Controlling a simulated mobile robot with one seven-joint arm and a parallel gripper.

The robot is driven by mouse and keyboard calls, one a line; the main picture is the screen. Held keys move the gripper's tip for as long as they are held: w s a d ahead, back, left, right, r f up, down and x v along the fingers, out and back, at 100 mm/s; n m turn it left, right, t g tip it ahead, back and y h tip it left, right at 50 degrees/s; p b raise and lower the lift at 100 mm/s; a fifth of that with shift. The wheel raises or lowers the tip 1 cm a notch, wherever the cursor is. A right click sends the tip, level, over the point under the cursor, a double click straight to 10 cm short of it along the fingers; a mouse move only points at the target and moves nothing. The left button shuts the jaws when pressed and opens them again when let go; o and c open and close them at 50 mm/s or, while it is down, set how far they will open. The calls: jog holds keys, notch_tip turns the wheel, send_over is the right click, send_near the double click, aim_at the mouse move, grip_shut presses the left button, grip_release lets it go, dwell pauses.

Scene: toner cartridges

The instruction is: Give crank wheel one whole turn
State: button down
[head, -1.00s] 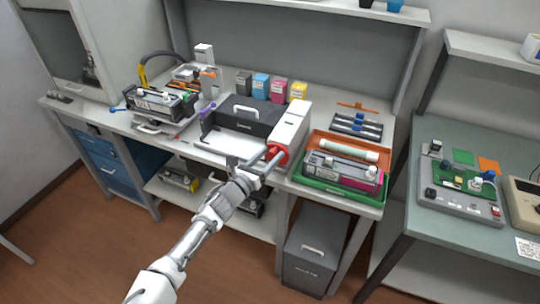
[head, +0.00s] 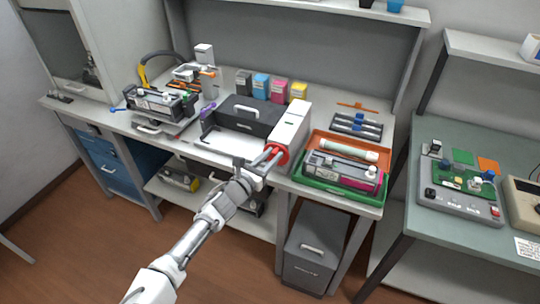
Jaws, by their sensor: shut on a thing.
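The red crank wheel (head: 283,156) is on the front end of a white housing (head: 292,126) on the workbench. My gripper (head: 268,155) is at the wheel's left side, shut on a part of it, most likely its handle. The fingers hide the gripped part and some of the rim. The wheel's exact angle is hard to read at this size.
A black machine (head: 246,115) with a white front tray stands left of the housing. A green tray (head: 340,188) and an orange tray (head: 350,143) with cartridges sit close on the right. Colour toner boxes (head: 279,91) stand behind. A grey bin (head: 314,248) is below the bench.

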aim_at(282, 162)
jog(key=m+b, duration=0.1)
jog(key=m, duration=0.2)
jog(key=d+f+m+y, duration=0.1)
jog(key=m, duration=0.2)
jog(key=d+m+y+b, duration=0.1)
jog(key=m, duration=0.1)
jog(key=shift+s+d+f+m+g+b, duration=0.2)
jog(key=shift+s+f+m+g+b, duration=0.1)
jog(key=shift+s+f+m+b, duration=0.1)
jog(key=m+b, duration=0.2)
jog(key=f+m+y, duration=0.1)
jog(key=shift+s+d+b, duration=0.1)
jog(key=shift+d+b, duration=0.15)
jog(key=shift+b, duration=0.15)
jog(key=m+b, duration=0.1)
jog(key=f+m+y+b, duration=0.1)
jog(key=m+b, duration=0.2)
jog(key=b, duration=0.1)
jog(key=shift+f+m+t, duration=0.3)
jog(key=shift+f+t, duration=0.05)
jog(key=shift+t, duration=0.05)
jog(key=m+b, duration=0.1)
jog(key=m+y+b, duration=0.1)
jog(key=shift+a+f+b, duration=0.1)
jog(key=shift+f+b, duration=0.2)
jog(key=shift+b, duration=0.1)
jog(key=shift+a+f+m+t+b, duration=0.15)
jog(key=shift+m+t+b, duration=0.15)
jog(key=shift+m+b, duration=0.5)
